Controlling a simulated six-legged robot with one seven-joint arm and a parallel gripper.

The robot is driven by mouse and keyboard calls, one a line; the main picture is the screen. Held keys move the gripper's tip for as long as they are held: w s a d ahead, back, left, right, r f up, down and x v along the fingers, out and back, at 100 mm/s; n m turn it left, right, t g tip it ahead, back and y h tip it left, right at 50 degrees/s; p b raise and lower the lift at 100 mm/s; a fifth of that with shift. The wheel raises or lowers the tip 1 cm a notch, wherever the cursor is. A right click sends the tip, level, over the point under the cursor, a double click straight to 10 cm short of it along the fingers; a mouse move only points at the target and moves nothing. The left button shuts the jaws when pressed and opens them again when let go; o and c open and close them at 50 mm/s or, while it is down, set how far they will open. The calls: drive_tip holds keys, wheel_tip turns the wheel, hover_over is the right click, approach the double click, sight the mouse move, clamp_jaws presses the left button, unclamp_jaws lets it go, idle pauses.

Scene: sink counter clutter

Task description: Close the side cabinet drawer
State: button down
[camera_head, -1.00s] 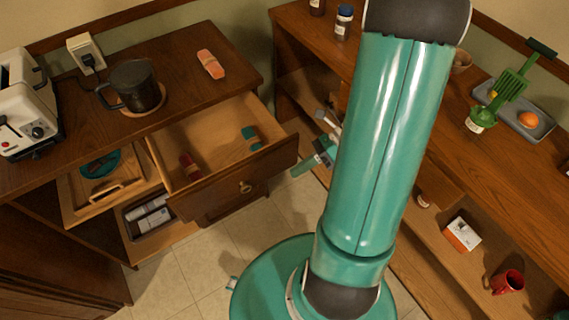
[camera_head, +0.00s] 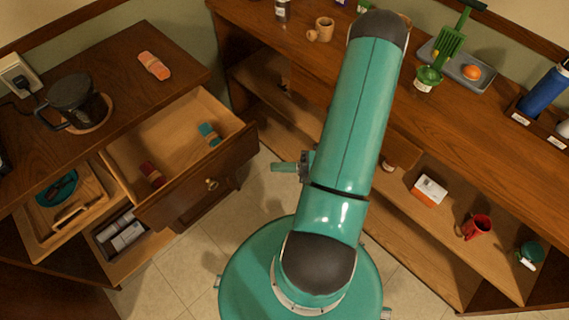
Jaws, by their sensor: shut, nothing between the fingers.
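The side cabinet drawer (camera_head: 236,116) is pulled out of the wooden cabinet on the left. Its dark front (camera_head: 185,195) carries a round brass knob (camera_head: 212,184). A red item (camera_head: 152,174) and a teal item (camera_head: 209,134) lie inside it. My gripper (camera_head: 278,167) shows only in part, past the left side of my teal arm. It is shut and empty, right of the drawer front and apart from it in the picture. My arm hides the rest of it.
A wooden tray (camera_head: 92,205) with a teal dish and a lower compartment (camera_head: 125,262) with white bottles stand out left of the drawer. The coffee pot (camera_head: 75,100) sits on the cabinet top. A long counter with shelves (camera_head: 460,140) runs along the right. Tiled floor (camera_head: 185,275) is open in front.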

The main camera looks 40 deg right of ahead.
sight(236, 158)
drive_tip(key=w+a, duration=0.1)
drive_tip(key=w, duration=0.1)
drive_tip(key=w+a, duration=0.2)
drive_tip(key=w, duration=0.1)
drive_tip(key=w+a, duration=0.1)
drive_tip(key=w, duration=0.1)
drive_tip(key=shift+w+a, duration=0.15)
drive_tip(key=shift+w, duration=0.45)
drive_tip(key=shift+w, duration=0.1)
drive_tip(key=w, duration=2.4)
drive_tip(key=shift+w, duration=0.25)
drive_tip(key=shift+w+r, duration=0.15)
drive_tip(key=shift+w, duration=0.4)
